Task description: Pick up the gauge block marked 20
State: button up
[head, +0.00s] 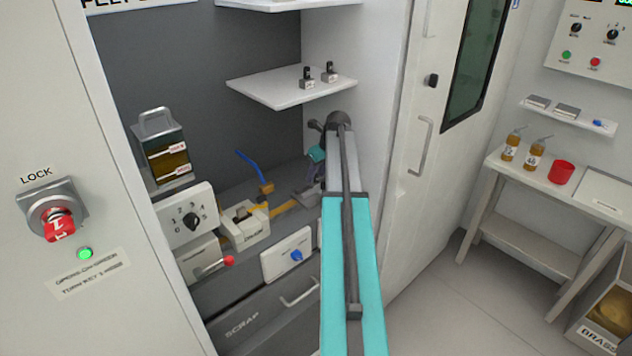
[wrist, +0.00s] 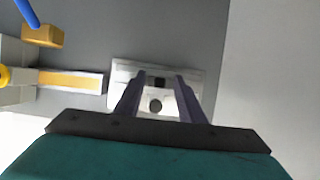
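Two small grey blocks with black knobs, a left one (head: 307,82) and a right one (head: 329,76), stand on the white shelf in the head view. Their marks are too small to read, so I cannot tell which is 20. My gripper (wrist: 160,76) is open, with its two dark fingers apart. In the head view it is low inside the cabinet, below the shelf and partly hidden by my arm. In the wrist view, a pale plate (wrist: 119,73) with a dark square and a grey round spot lies beneath and between the fingers. I see no block held.
The white shelf (head: 265,93) overhangs the cabinet bench. A blue lever (head: 249,164), a dial box (head: 184,220) and a blue-knob panel (head: 283,260) are left of my arm. The cabinet side wall and door (head: 430,140) stand to the right.

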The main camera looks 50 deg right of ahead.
jog(key=shift+w+f, duration=0.25)
jog(key=shift+f, duration=0.35)
jog(key=c, duration=0.9)
jog(key=shift+o, duration=0.2)
jog(key=shift+r, duration=0.15)
jog(key=shift+r+b, duration=0.6)
jog(key=shift+r, duration=0.8)
jog(key=shift+a+r, duration=0.15)
jog(key=shift+r, duration=0.05)
jog(key=s+a+b, duration=0.2)
jog(key=s+a, duration=0.1)
jog(key=a, duration=0.5)
jog(key=s+a+b, duration=0.2)
jog(key=s+a, duration=0.2)
jog(key=a, duration=0.4)
jog(key=shift+s, duration=0.15)
jog(key=shift+a, duration=0.1)
